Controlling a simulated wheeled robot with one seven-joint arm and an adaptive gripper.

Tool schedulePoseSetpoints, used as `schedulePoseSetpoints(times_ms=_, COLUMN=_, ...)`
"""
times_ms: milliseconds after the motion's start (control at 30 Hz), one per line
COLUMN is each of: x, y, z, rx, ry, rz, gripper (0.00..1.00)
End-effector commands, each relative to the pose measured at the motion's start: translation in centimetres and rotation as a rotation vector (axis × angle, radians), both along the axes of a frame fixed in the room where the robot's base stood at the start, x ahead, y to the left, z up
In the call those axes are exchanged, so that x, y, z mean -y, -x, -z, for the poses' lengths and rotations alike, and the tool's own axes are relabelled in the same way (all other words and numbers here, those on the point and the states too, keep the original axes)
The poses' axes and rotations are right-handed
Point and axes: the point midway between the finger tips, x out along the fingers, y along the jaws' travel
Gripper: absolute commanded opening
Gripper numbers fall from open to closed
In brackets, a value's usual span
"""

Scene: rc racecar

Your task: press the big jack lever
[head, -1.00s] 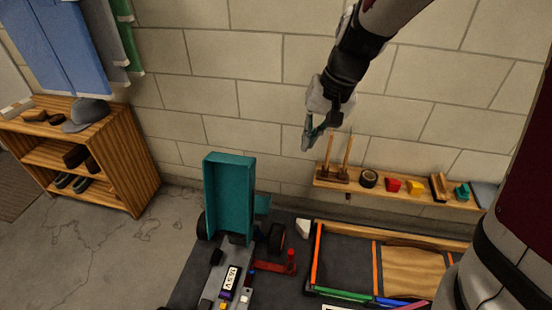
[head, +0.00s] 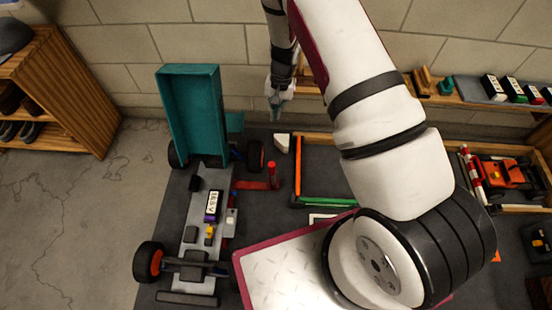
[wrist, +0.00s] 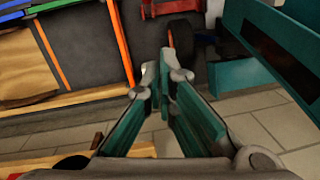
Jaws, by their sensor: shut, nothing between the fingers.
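The red jack (head: 255,185) lies on the dark mat beside the car chassis, with an upright red lever (head: 272,169) at its right end. Part of a red piece, probably the jack, shows at the top edge of the wrist view (wrist: 173,6). My gripper (head: 276,108) is above and behind the lever, near the wall, pointing down and apart from it. Its teal fingers are shut and empty in the wrist view (wrist: 164,74). The car (head: 205,215) has its teal body (head: 190,115) tilted up.
A rear wheel (head: 256,155) and a small white block (head: 282,143) are near the lever. A wooden-edged track with an orange strip (head: 298,165) lies to the right. A wall shelf (head: 425,92) is behind my arm. Bare floor (head: 90,230) is at the left.

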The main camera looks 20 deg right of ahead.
Motion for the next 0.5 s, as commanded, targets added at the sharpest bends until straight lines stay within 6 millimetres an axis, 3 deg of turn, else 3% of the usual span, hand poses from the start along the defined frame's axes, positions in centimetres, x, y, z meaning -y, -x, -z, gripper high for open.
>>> schedulePoseSetpoints(times_ms=33, x=0.3, y=0.1, z=2.7, rx=-0.013, ry=0.012, rz=0.005, gripper=0.0)
schedulePoseSetpoints(times_ms=200, x=1.2, y=0.5, z=7.5, rx=-0.032, ry=0.039, rz=0.026, gripper=0.0)
schedulePoseSetpoints(times_ms=333, x=1.5, y=0.7, z=9.1, rx=-0.037, ry=0.049, rz=0.031, gripper=0.0)
schedulePoseSetpoints(times_ms=500, x=1.6, y=0.8, z=9.5, rx=-0.039, ry=0.052, rz=0.033, gripper=0.0)
